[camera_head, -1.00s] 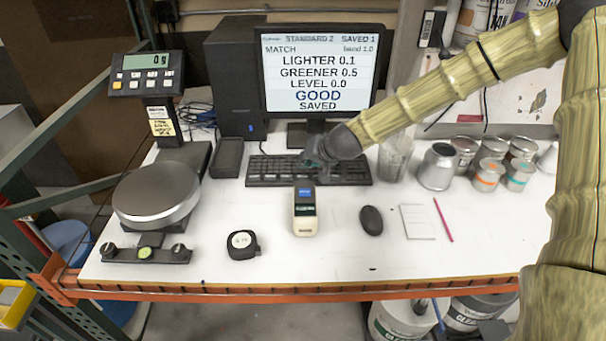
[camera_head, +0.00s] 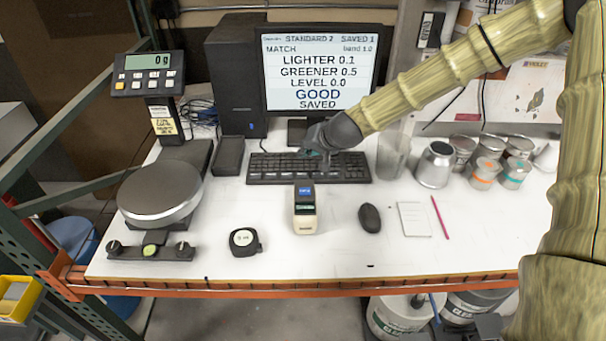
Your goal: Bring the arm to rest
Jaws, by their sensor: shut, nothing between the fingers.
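My arm reaches in from the right over the back of the white table (camera_head: 330,255). My gripper (camera_head: 312,146) hangs above the keyboard (camera_head: 275,168), in front of the monitor (camera_head: 317,75). Its fingers are small and dark in this view; it is shut and holds nothing. A handheld measuring device (camera_head: 305,209) stands on the table in front of the keyboard, apart from my gripper. The monitor reads "GOOD" and "SAVED".
A scale (camera_head: 160,193) with its display (camera_head: 148,74) stands at the left. A round black device (camera_head: 244,242), a mouse (camera_head: 370,218), a notepad (camera_head: 413,220) and a pink pencil (camera_head: 441,217) lie in front. Several cans (camera_head: 485,173) and a metal pot (camera_head: 435,165) stand at the right.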

